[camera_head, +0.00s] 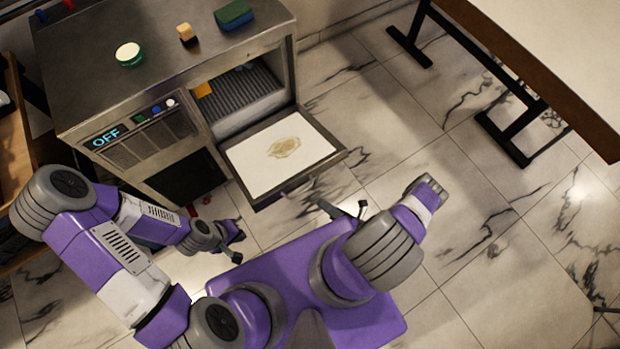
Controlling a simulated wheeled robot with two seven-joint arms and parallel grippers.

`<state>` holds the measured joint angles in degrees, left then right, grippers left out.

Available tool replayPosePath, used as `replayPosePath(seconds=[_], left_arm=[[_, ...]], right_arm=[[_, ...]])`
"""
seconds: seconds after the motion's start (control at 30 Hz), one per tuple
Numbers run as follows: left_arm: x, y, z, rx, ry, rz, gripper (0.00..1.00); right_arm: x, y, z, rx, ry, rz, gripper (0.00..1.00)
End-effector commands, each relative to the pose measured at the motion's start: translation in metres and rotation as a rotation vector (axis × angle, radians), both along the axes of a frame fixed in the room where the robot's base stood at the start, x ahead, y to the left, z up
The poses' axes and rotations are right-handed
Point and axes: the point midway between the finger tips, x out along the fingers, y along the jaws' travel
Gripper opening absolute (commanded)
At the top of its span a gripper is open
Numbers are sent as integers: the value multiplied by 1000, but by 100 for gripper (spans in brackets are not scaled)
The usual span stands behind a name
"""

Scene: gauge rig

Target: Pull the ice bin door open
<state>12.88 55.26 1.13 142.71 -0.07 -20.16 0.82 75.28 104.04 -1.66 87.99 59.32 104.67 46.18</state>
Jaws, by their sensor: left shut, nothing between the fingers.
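The ice bin door (255,181) is hinged down from the front of the steel ice machine (130,85) and lies open, roughly level. Its pale inner face, with a brownish stain, points up. The bin opening (245,95) shows behind it, with a ridged grey interior. My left gripper (238,254) is shut and empty, low in front of the machine, left of the door and apart from it. My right gripper (343,208) is near the door's front right corner, with its fingers spread and nothing seen between them. My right arm partly hides it.
A green-rimmed round tub (130,54), a yellow-and-black block (186,33) and a green-and-blue sponge-like block (234,14) lie on the machine's top. Its display reads OFF. A table (550,50) with dark legs stands at upper right. Marble floor (490,250) is clear at right.

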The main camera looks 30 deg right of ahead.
Motion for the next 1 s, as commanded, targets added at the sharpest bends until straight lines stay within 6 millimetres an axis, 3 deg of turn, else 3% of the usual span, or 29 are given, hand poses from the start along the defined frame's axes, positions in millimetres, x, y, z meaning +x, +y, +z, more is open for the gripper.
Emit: replayPosePath(seconds=[0.1, 0.33, 1.0], left_arm=[[0, 0, 2, 0, 0, 0, 0], [0, 0, 2, 0, 0, 0, 0], [0, 0, 3, 0, 0, 0, 0]], right_arm=[[-21, -15, 0, -1, 0, -2, 22], [-43, -29, 0, 2, 0, 0, 22], [-45, -30, 1, 0, -1, 5, 22]])
